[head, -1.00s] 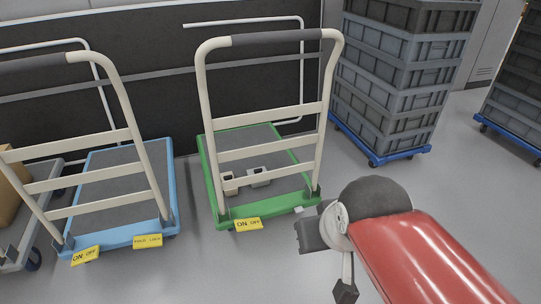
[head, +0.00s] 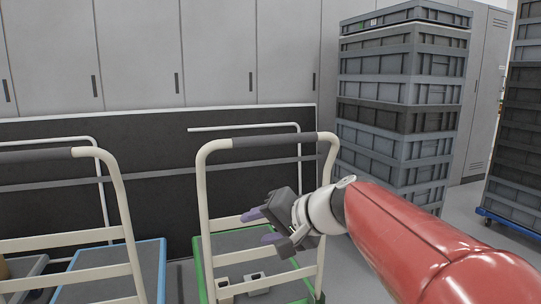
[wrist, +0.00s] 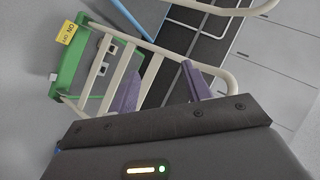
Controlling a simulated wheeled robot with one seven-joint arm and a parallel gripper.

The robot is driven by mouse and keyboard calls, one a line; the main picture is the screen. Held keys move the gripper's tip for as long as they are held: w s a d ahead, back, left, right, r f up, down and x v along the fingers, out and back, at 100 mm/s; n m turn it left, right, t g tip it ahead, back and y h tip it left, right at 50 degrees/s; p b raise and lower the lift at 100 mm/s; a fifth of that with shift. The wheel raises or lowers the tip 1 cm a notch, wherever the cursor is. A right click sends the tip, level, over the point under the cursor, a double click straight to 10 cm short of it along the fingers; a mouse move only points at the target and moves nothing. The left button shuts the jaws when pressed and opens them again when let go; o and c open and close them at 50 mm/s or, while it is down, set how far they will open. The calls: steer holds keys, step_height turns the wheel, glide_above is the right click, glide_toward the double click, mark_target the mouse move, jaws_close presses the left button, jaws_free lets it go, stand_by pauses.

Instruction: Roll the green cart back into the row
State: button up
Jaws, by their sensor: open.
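The green cart (head: 198,262) stands in the lower middle of the head view, with a grey deck and an upright cream handle frame topped by a dark grip (head: 270,141). Its front edge is cut off below. In the wrist view the green cart (wrist: 68,65) shows tilted at the upper left, with a yellow ON/OFF tag. My gripper (head: 259,226) is open and empty, its purple fingers apart. In the head view it overlaps the handle frame, below the top grip. In the wrist view the fingers (wrist: 160,80) overlap the frame bars; contact cannot be told.
A blue cart (head: 155,270) stands to the left of the green one. A dark panel (head: 150,150) and grey lockers (head: 215,60) are behind. A tall stack of grey crates (head: 400,110) stands to the right, with another (head: 515,150) at the far right.

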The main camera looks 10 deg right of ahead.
steer(key=w+d+r+m+t+y+b, duration=0.1)
steer(key=w+d+r+t, duration=0.1)
steer(key=w, duration=0.3)
steer(key=w+d+r+m+t+y+b, duration=0.1)
steer(key=w+d+r+m, duration=0.15)
steer(key=w, duration=0.25)
steer(key=m+t, duration=0.3)
steer(key=t, duration=0.2)
glide_toward(280, 142)
steer(key=f+x, duration=0.1)
steer(key=x, duration=0.3)
steer(key=shift+w+r+n, duration=0.2)
steer(key=shift+r+n, duration=0.05)
steer(key=shift+r, duration=0.2)
steer(key=p+x, duration=0.1)
steer(key=x, duration=0.6)
steer(key=shift+r, duration=0.15)
jaws_close()
